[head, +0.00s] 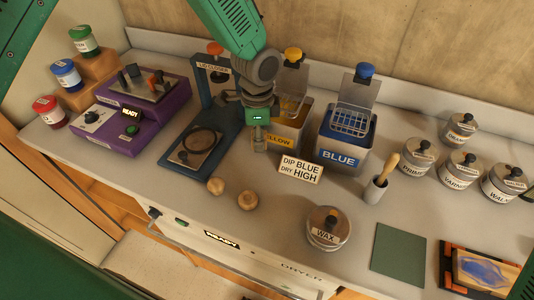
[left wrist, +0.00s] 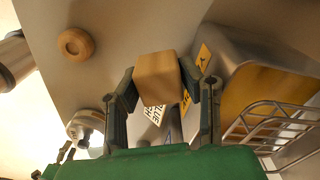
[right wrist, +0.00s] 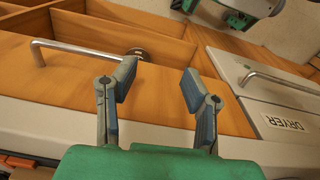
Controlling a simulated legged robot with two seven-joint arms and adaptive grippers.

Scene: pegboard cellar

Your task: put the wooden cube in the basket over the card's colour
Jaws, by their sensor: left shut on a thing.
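My left gripper (head: 259,140) hangs over the counter, just left of the yellow vat. In the left wrist view it (left wrist: 157,85) is shut on the wooden cube (left wrist: 157,72), a pale block between its fingers. The cube cannot be made out in the head view. The card (head: 300,169) reads "DIP BLUE DRY HIGH" and also shows in the left wrist view (left wrist: 156,113). The blue vat (head: 339,158) has a wire basket (head: 350,121) at its top. The yellow vat (head: 283,143) stands left of it. My right gripper (right wrist: 160,85) is open and empty.
A wax tin (head: 328,229), a brush pot (head: 375,190) and several lidded tins (head: 461,168) stand to the right. Left are a blue stand (head: 190,163) and a purple unit (head: 113,129). A dryer (right wrist: 275,105) is below the counter.

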